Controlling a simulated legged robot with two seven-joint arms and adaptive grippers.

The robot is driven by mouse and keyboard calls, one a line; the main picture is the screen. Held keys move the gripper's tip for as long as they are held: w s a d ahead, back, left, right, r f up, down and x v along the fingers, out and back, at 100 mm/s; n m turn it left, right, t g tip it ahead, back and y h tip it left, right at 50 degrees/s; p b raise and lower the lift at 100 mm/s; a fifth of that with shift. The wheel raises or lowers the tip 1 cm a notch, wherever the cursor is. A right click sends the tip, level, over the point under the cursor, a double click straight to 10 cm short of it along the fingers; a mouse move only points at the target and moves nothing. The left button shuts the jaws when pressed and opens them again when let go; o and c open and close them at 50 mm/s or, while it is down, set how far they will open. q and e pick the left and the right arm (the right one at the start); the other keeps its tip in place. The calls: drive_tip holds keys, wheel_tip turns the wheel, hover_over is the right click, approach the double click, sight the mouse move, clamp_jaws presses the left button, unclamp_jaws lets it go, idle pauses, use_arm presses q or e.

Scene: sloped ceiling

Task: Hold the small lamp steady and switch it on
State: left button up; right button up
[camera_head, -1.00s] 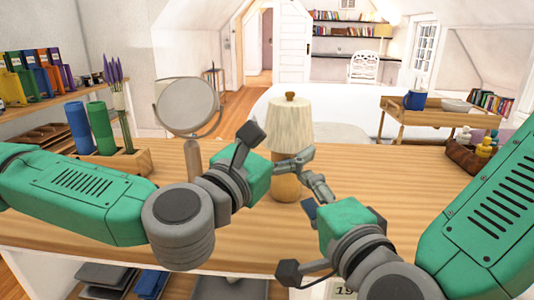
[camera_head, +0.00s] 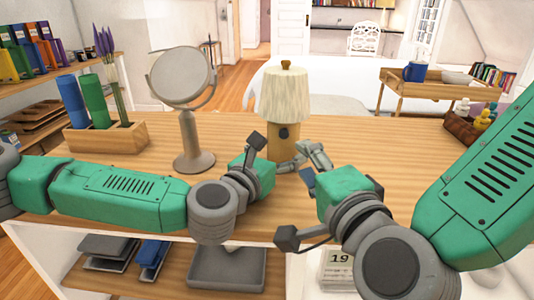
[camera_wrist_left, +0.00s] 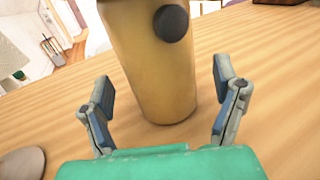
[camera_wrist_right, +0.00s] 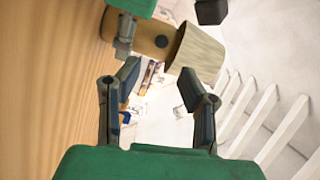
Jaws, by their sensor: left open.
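The small lamp has a pale pleated shade (camera_head: 284,95) and a wooden base (camera_head: 275,142) with a dark round knob (camera_head: 284,132) on its front. It stands upright on the wooden counter and looks unlit. My left gripper (camera_head: 287,163) is low at the base; in the left wrist view its open fingers (camera_wrist_left: 163,98) are spread to either side of the base (camera_wrist_left: 160,75), with gaps. My right gripper (camera_head: 312,168) is in front and to the right of the base. In the right wrist view its fingers (camera_wrist_right: 160,85) are apart and empty, with the knob (camera_wrist_right: 161,41) beyond them.
A round mirror on a stand (camera_head: 193,160) is left of the lamp, close to my left arm. A wooden holder (camera_head: 115,138) with blue and green cylinders is further left. A wooden box (camera_head: 462,130) of small bottles is at the right. The counter behind my right gripper is clear.

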use_arm(q)
drive_tip(key=shift+x, duration=1.25)
use_arm(e)
drive_tip(key=shift+a, duration=0.1)
use_arm(q)
drive_tip(key=shift+a, duration=0.1)
drive_tip(key=shift+c, duration=1.3)
drive_tip(key=shift+r, duration=0.1)
drive_tip(key=c, duration=1.3)
use_arm(e)
drive_tip(key=shift+s, duration=0.1)
clamp_jaws()
